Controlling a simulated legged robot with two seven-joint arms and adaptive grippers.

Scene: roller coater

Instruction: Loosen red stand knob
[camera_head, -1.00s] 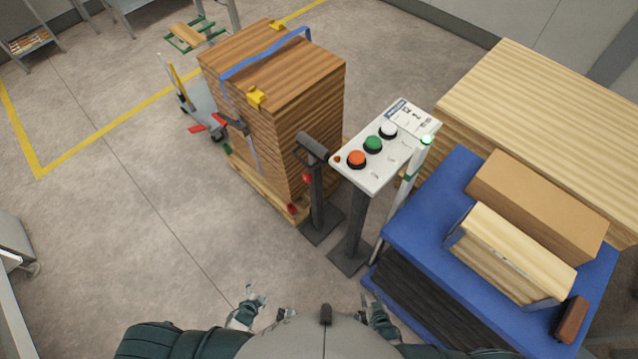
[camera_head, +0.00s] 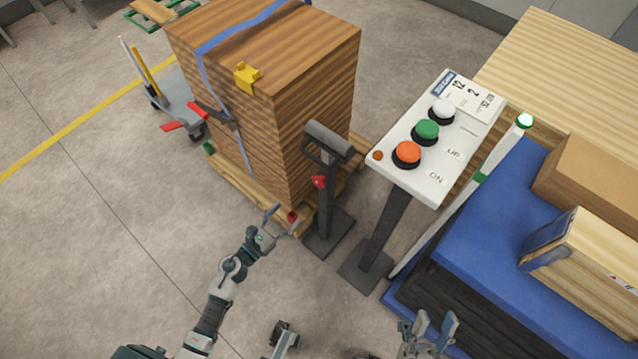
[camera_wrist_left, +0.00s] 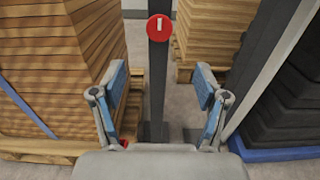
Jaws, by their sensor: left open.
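The red knob (camera_head: 319,182) is on the dark upright stand (camera_head: 326,205) beside the wood stack. In the left wrist view the round red knob (camera_wrist_left: 159,27), with a white mark on it, is near the top centre, on the dark post. My left gripper (camera_head: 284,222) is open and empty, lower and to the left of the knob in the head view. In the left wrist view its blue-padded fingers (camera_wrist_left: 162,88) are spread either side of the post, below the knob in the picture, with no visible contact. My right gripper (camera_head: 435,325) is open and empty at the bottom edge.
A strapped wood stack (camera_head: 265,110) on a pallet stands left of the stand. A control panel (camera_head: 435,135) with orange, green and white buttons is to its right. A blue-topped platform (camera_head: 480,240) carries boxes at right.

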